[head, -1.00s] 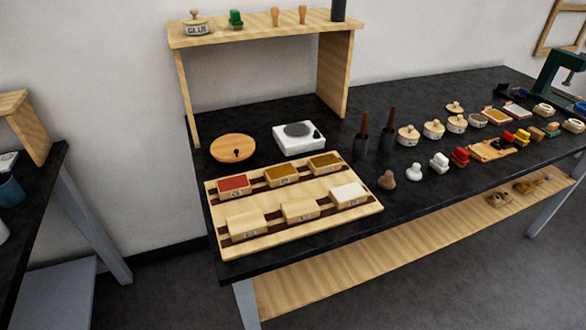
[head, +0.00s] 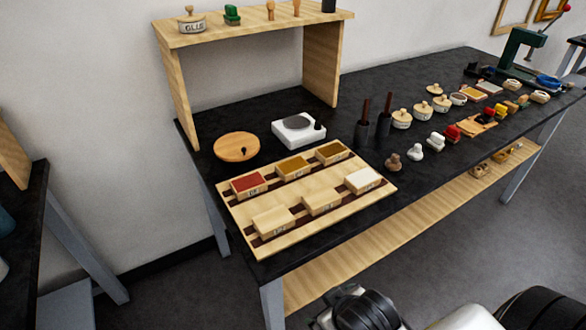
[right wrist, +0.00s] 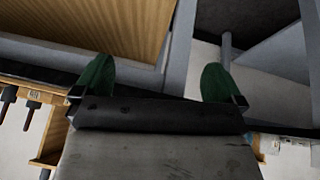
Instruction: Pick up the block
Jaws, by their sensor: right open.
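Several small box-shaped blocks sit in two rows on a wooden board with dark strips in the head view. The back row has a red-topped block (head: 248,184), an ochre-topped block (head: 293,165) and a brown-topped block (head: 331,150). The front row has two plain wooden blocks (head: 273,219) (head: 321,199) and a white-topped block (head: 363,178). I cannot tell which one is the task's block. My right gripper (right wrist: 158,72) has green fingers spread wide and nothing between them, apart from the blocks. My left gripper is out of view.
The board (head: 300,229) lies near the black table's front left corner. Behind it are a round wooden lid (head: 236,146), a white hotplate (head: 298,130) and a raised shelf (head: 250,24). Stampers and jars crowd the right. A wooden lower shelf (head: 400,231) runs beneath.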

